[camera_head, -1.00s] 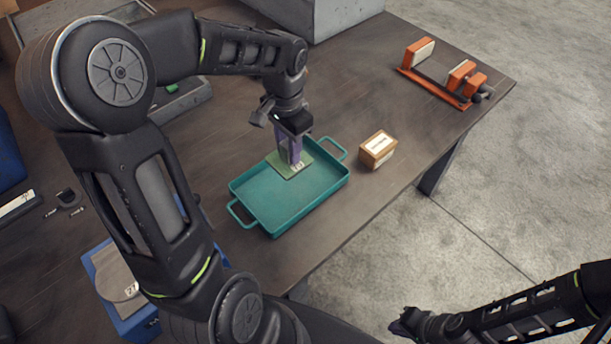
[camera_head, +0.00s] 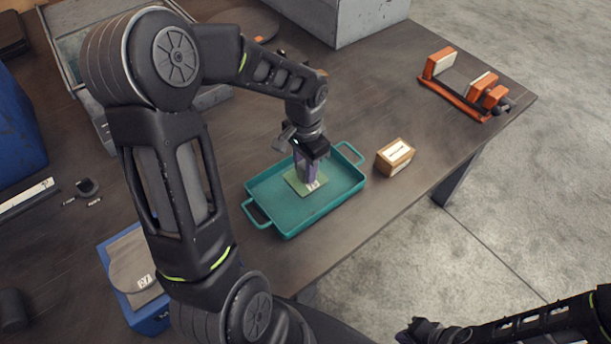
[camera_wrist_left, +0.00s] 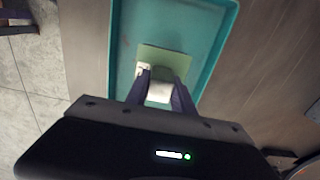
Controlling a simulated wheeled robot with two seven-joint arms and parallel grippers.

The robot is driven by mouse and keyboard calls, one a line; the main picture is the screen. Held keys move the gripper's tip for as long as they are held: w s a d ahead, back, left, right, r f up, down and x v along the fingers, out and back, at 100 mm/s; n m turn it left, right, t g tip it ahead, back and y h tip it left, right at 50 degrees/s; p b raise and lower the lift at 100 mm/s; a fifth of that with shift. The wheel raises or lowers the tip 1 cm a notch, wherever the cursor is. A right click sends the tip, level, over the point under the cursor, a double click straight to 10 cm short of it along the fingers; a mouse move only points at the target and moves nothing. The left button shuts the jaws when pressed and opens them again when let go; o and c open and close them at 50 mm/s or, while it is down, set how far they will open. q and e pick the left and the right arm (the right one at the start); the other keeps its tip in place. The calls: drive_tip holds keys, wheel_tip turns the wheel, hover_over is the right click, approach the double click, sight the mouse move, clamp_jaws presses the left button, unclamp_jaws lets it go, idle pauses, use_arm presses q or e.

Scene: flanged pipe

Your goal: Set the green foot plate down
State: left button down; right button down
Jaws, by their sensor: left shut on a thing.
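The green foot plate (camera_head: 300,184) is a thin, pale green square with a small white label near its front corner. It lies over the teal tray (camera_head: 290,214), within its rim as seen from the head. My left gripper (camera_head: 307,176) points down over the plate, shut on it. In the left wrist view the plate (camera_wrist_left: 165,60) shows beyond the fingers (camera_wrist_left: 160,88), with a whitish part between them. I cannot tell whether the plate touches the tray floor. My right gripper (camera_head: 420,328) is at the bottom right, away from the table; its jaws are unclear.
A small labelled box (camera_head: 395,157) stands right of the tray. An orange fixture (camera_head: 467,85) is at the far right table edge. A grey block (camera_head: 375,18) stands at the back.

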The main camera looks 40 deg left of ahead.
use_arm(q)
drive_tip(key=shift+f, duration=1.85)
drive_tip(key=shift+f, duration=0.2)
drive_tip(key=c, duration=1.1)
unclamp_jaws()
drive_tip(key=shift+r, duration=0.15)
wheel_tip(320, 180, up, 12)
drive_tip(key=shift+r, duration=0.1)
